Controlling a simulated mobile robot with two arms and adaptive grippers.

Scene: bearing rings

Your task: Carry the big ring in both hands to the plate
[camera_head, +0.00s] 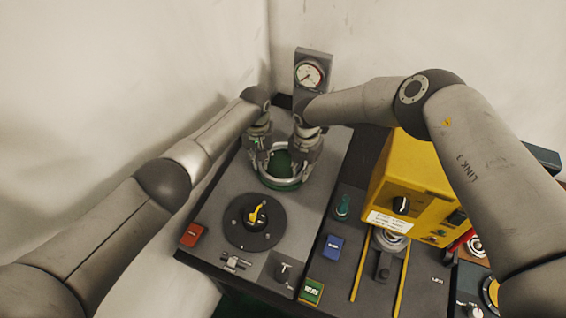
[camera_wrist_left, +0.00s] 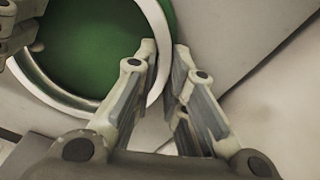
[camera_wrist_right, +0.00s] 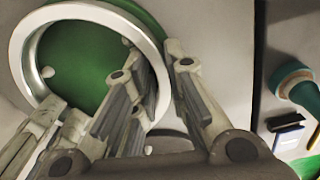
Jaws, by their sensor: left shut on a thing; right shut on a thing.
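The big ring (camera_head: 283,182) is a pale metal hoop, at the far part of the grey bench top in the head view. It also shows in the left wrist view (camera_wrist_left: 157,75) and the right wrist view (camera_wrist_right: 82,11). A green round disc (camera_wrist_right: 75,55) shows through and just outside it; I cannot tell whether the ring touches it. My left gripper (camera_head: 262,163) is shut on the ring's left side. My right gripper (camera_head: 300,170) is shut on its right side. The fingers point down and hide parts of the rim.
A dark round plate (camera_head: 240,235) with a yellow handle lies nearer on the bench. A gauge (camera_head: 310,75) stands behind the ring. A yellow box (camera_head: 410,175) stands right. Red (camera_head: 191,235), blue (camera_head: 333,247) and green (camera_head: 311,291) blocks lie near the front.

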